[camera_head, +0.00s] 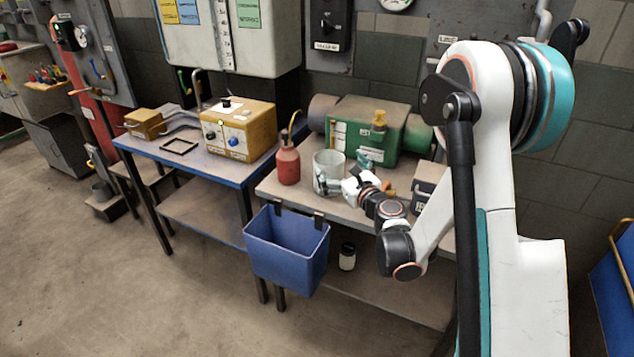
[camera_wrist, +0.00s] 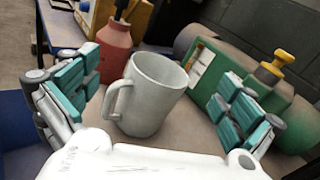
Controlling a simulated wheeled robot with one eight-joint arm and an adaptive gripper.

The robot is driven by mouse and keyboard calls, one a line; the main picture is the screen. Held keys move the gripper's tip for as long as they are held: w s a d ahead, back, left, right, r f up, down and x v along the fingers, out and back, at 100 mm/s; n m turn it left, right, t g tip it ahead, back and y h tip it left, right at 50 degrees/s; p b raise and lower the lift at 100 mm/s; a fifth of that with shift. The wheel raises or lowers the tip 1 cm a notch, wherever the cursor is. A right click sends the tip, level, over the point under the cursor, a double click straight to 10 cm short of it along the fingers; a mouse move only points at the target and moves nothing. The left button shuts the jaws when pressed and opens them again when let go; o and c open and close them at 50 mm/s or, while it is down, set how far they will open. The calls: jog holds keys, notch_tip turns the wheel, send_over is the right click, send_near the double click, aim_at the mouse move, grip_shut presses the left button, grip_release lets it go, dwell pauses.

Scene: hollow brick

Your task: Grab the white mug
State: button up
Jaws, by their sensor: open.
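The white mug (camera_wrist: 152,92) stands upright on the bench between my open fingers, its handle toward the left in the wrist view. In the head view the mug (camera_head: 328,168) stands near the front of the right-hand bench, partly covered by my gripper at its lower right. My gripper (camera_wrist: 158,103) is open, with one teal-padded finger on each side of the mug. Gaps show between both pads and the mug in the wrist view. In the head view my gripper (camera_head: 340,186) is small and its fingertips are hard to make out.
A red bottle (camera_head: 288,162) stands just left of the mug. A green machine (camera_head: 368,130) with a yellow-topped part is behind it. A blue bin (camera_head: 288,248) hangs on the bench's front edge. A dark box (camera_head: 428,185) is at the right.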

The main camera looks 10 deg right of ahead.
aim_at(335, 167)
jog(key=w+f, duration=0.1)
jog(key=w, duration=0.1)
jog(key=w+f+m, duration=0.1)
jog(key=w, duration=0.2)
jog(key=w+f+m, duration=0.1)
jog(key=w, duration=0.1)
jog(key=shift+w+a+t+h, duration=0.2)
jog(key=shift+a+t+h, duration=0.1)
jog(key=shift+a, duration=0.05)
jog(key=shift+w, duration=0.25)
jog(key=shift+r, duration=0.1)
jog(key=shift+c, duration=0.2)
jog(key=c, duration=1.4)
